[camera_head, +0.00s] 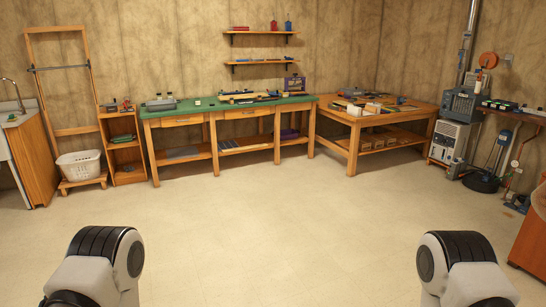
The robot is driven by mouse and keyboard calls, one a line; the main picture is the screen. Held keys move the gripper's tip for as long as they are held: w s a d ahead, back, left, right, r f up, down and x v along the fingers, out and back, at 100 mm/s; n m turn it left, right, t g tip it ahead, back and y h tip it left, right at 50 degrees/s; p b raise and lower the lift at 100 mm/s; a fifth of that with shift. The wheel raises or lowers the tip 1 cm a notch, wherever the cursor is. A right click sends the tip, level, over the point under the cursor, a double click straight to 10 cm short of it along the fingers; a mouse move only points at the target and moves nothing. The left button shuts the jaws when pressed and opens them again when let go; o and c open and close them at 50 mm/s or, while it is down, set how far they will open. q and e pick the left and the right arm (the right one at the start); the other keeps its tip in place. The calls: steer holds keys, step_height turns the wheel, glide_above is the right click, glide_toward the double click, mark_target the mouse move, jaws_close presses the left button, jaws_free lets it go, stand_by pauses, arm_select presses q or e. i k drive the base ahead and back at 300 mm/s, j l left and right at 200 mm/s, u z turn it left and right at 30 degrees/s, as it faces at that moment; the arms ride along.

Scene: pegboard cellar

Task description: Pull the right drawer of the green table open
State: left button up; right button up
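The green-topped wooden table (212,107) stands against the back wall, far across the room. Its right drawer (248,113) is a wooden front under the top, and it looks shut. The left drawer (182,121) beside it also looks shut. Handles are too small to make out. Parts of my two arms show at the bottom left and bottom right of the head view, far from the table. Neither gripper shows in the frame.
Open beige floor (270,220) lies between me and the table. A wooden workbench (352,121) stands to the table's right, and a small shelf (123,147) and white basket (79,165) to its left.

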mark_target(234, 114)
steer(key=i, duration=4.55)
steer(key=i+u, duration=0.1)
steer(key=i, duration=0.6)
steer(key=i+l, duration=0.15)
steer(key=i, duration=0.5)
steer(key=i+u, duration=0.1)
steer(key=i, duration=0.6)
steer(key=i+l, duration=0.2)
steer(key=i, duration=0.5)
steer(key=i+l+u, duration=0.1)
steer(key=i, duration=0.6)
